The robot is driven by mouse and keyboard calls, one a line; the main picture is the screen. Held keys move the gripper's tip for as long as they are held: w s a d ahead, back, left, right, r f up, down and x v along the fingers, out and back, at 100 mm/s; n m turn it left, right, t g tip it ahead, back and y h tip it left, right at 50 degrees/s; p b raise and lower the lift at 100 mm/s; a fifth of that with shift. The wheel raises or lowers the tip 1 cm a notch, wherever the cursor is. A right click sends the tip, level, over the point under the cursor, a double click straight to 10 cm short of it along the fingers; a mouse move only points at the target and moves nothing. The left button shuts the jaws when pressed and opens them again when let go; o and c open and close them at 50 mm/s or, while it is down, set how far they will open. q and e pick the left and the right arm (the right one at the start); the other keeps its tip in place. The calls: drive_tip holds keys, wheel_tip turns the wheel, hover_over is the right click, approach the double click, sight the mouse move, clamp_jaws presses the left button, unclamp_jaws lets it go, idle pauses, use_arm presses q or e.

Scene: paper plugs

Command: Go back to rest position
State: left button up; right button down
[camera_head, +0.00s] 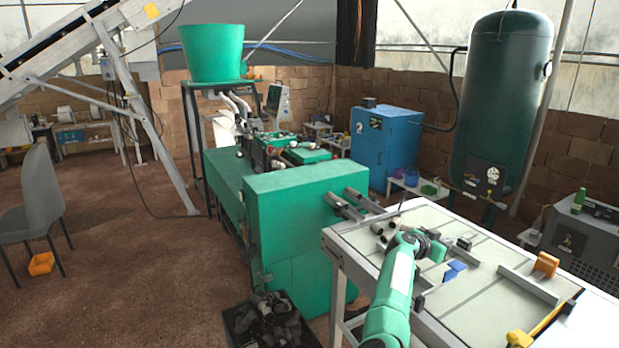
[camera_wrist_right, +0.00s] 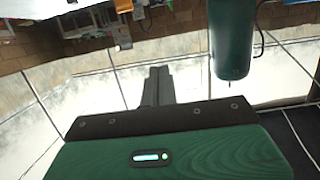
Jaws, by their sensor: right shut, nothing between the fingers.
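My right arm is green and comes in from the bottom of the head view, reaching over the pale worktable (camera_head: 445,325). My right gripper (camera_head: 464,243) is over the table's far part, and its small dark fingers are hard to make out there. In the right wrist view the two dark fingers of the right gripper (camera_wrist_right: 157,85) are together, with nothing between them. The wrist view looks upside down and shows the wall and roof sheets beyond. My left gripper is not in view.
A green machine (camera_head: 300,205) with metal tubes stands left of the table. A blue piece (camera_head: 455,269), an orange piece (camera_head: 545,264) and a yellow-and-black item (camera_head: 541,326) are on the table. A black crate (camera_head: 240,322) sits on the floor. A dark green tank (camera_head: 503,100) stands behind.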

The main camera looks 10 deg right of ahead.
drive_tip(key=s+d+n+t, duration=0.5)
drive_tip(key=s+n+t, duration=0.1)
drive_tip(key=t, duration=0.2)
drive_tip(key=s+a+f+n+g+y, duration=0.1)
drive_tip(key=s+a+f+n+y, duration=0.4)
drive_tip(key=s+a+f+y, duration=0.45)
drive_tip(key=s+a+f+n+g+y, duration=0.2)
drive_tip(key=s+a+f+n+y, duration=0.35)
drive_tip(key=s+a, duration=0.75)
drive_tip(key=s+a+f+g, duration=0.1)
drive_tip(key=s+a+g, duration=0.15)
drive_tip(key=s, duration=0.65)
drive_tip(key=s+a+f+m+g, duration=0.1)
drive_tip(key=s+a+g, duration=0.15)
drive_tip(key=s, duration=0.55)
drive_tip(key=s+a+f+g, duration=0.1)
drive_tip(key=s+a+g, duration=0.15)
drive_tip(key=s, duration=0.65)
wheel_tip(320, 180, down, 33)
drive_tip(key=g+b, duration=0.1)
drive_tip(key=b, duration=0.1)
drive_tip(key=s+d+f+g+h+b, duration=0.1)
drive_tip(key=s+d+f, duration=0.2)
drive_tip(key=s+f, duration=1.6)
wheel_tip(320, 180, down, 3)
drive_tip(key=shift+s+r+b, duration=0.2)
drive_tip(key=shift+s+b, duration=0.1)
